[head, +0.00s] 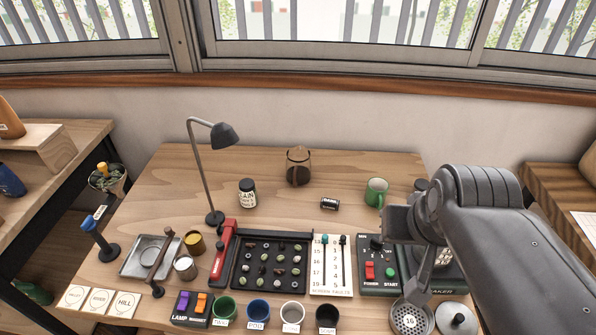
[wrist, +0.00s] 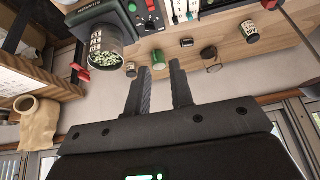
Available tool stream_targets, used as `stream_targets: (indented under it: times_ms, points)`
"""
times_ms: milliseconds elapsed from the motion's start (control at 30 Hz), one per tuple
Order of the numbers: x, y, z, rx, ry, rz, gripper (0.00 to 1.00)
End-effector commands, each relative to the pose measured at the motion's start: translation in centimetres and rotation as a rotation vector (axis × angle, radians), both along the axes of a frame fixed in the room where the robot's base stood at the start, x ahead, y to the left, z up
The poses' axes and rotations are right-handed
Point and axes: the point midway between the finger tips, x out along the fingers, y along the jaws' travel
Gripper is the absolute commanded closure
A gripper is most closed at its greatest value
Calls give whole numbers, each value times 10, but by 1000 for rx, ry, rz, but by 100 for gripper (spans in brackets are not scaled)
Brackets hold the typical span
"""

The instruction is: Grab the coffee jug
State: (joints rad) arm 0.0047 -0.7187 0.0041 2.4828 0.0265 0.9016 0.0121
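The coffee jug (head: 298,167), a clear glass vessel with a brown lid or contents, stands upright near the back middle of the wooden table. In the wrist view the jug (wrist: 211,57) shows small, to the right of and beyond the fingers, partly near the table's edge. My gripper (wrist: 160,66) is open, with an empty gap between its two dark fingers. In the head view it is over the right part of the table, well to the right of the jug and nearer to me; the arm partly hides it.
A lamp (head: 224,135) rises at left. The bean tray (head: 270,266) and control box (head: 378,268) fill the front. Table around the jug is clear.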

Motion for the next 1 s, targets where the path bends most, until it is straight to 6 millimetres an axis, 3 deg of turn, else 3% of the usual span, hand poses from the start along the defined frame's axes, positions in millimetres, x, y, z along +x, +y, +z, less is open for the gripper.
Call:
stream_targets:
  times_ms: [367, 567, 1000]
  points:
    - [80, 39, -10, 268, 182, -179, 79]
    - [130, 60, -26, 427, 291, -299, 79]
    - [242, 98, -87, 777, 548, -596, 79]
